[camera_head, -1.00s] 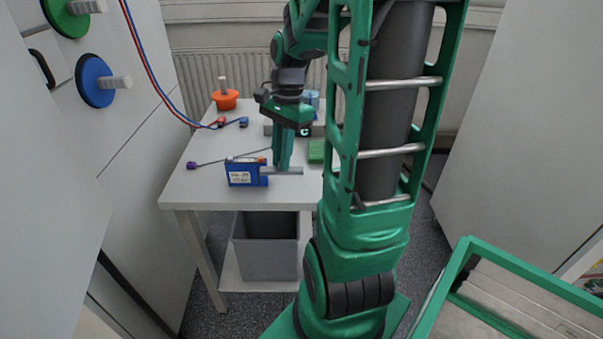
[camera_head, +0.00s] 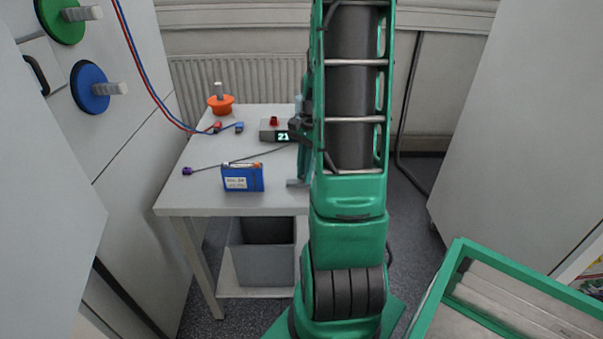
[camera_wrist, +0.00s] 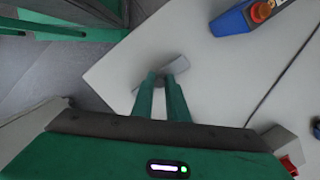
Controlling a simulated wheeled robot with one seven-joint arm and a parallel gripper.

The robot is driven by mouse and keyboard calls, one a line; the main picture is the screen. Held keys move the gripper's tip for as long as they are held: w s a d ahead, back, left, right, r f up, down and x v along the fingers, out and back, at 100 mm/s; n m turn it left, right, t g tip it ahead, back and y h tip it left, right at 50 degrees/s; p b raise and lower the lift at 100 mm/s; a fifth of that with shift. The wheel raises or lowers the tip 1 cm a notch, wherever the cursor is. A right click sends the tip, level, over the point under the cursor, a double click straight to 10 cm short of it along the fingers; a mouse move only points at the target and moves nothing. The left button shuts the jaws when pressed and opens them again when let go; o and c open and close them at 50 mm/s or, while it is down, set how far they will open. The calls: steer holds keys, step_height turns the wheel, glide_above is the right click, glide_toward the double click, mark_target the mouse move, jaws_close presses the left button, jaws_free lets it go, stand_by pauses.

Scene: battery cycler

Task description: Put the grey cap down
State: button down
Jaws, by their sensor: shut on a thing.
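The grey cap, a flat light-grey bar, is between my fingertips in the wrist view (camera_wrist: 180,64). My gripper (camera_wrist: 161,80) is shut on it. The cap is over the white table (camera_wrist: 112,77) near its edge; I cannot tell whether it touches the top. In the head view only the left end of the cap (camera_head: 294,183) shows beside my arm, and most of my gripper is hidden behind the arm. A blue battery pack (camera_head: 243,178) with a white label stands to the left of the cap; part of it shows at the wrist view's top right (camera_wrist: 232,20).
A grey device with a lit display (camera_head: 272,134) and an orange knobbed piece (camera_head: 221,104) stand farther back on the table. A thin dark lead crosses the tabletop. A grey bin (camera_head: 263,264) sits below. The tabletop left of the battery pack is mostly clear.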

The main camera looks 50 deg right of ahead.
steer(key=shift+f, duration=0.2)
steer(key=shift+f, duration=0.1)
steer(key=c, duration=1.7)
jaws_free()
steer(key=shift+c, duration=0.2)
step_height(320, 180, up, 11)
steer(key=d, duration=0.2)
steer(key=s+a+n, duration=0.6)
steer(key=s+a, duration=0.1)
steer(key=a, duration=0.2)
steer(key=s+a+r+n+h, duration=0.1)
steer(key=s+a+n, duration=0.5)
steer(key=a, duration=0.4)
steer(key=shift+s+n, duration=0.3)
steer(key=shift+s, duration=0.05)
